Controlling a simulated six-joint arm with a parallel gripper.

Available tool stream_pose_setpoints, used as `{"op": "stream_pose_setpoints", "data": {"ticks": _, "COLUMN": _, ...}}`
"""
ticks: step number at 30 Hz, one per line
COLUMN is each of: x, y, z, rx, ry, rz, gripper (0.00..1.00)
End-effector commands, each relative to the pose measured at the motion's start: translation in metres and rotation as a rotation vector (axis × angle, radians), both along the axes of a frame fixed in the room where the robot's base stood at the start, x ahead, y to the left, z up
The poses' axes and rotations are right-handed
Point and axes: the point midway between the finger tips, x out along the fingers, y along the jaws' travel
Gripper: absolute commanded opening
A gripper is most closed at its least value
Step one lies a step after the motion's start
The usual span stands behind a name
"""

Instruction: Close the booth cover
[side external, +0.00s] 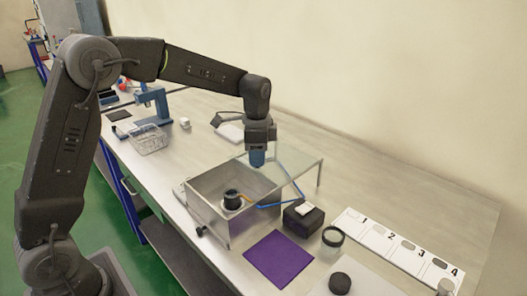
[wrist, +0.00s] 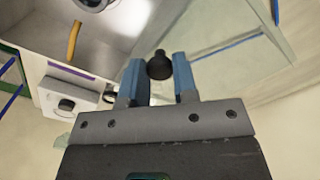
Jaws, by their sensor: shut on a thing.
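The booth is an open-topped metal box (side external: 207,215) on the bench, also in the wrist view (wrist: 55,18). Its clear cover (side external: 297,163) stands raised above and to the right of the box, so the opening shows. My gripper (side external: 257,162) is over the back of the box, at the cover's left edge. In the wrist view its blue fingers are shut on a black knob (wrist: 158,66), which appears to belong to the cover. The fingers hide the knob in the side view. A dark round part (side external: 231,197) sits inside the box.
A black block (side external: 303,216) stands right of the box.

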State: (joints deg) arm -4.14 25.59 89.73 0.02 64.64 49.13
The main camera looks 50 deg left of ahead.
Motion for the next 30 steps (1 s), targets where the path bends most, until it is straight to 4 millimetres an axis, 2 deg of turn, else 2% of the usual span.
{"op": "stream_pose_setpoints", "data": {"ticks": 12, "x": -0.094, "y": 0.000, "z": 0.001, "rx": -0.001, "ry": -0.001, "rz": 0.001, "gripper": 0.00}}
{"op": "stream_pose_setpoints", "data": {"ticks": 18, "x": -0.128, "y": 0.000, "z": 0.001, "rx": -0.001, "ry": -0.001, "rz": 0.000, "gripper": 0.00}}
{"op": "stream_pose_setpoints", "data": {"ticks": 24, "x": -0.145, "y": 0.000, "z": 0.001, "rx": -0.001, "ry": -0.001, "rz": 0.000, "gripper": 0.00}}
{"op": "stream_pose_setpoints", "data": {"ticks": 30, "x": -0.148, "y": 0.000, "z": 0.001, "rx": -0.001, "ry": 0.004, "rz": 0.000, "gripper": 0.00}}
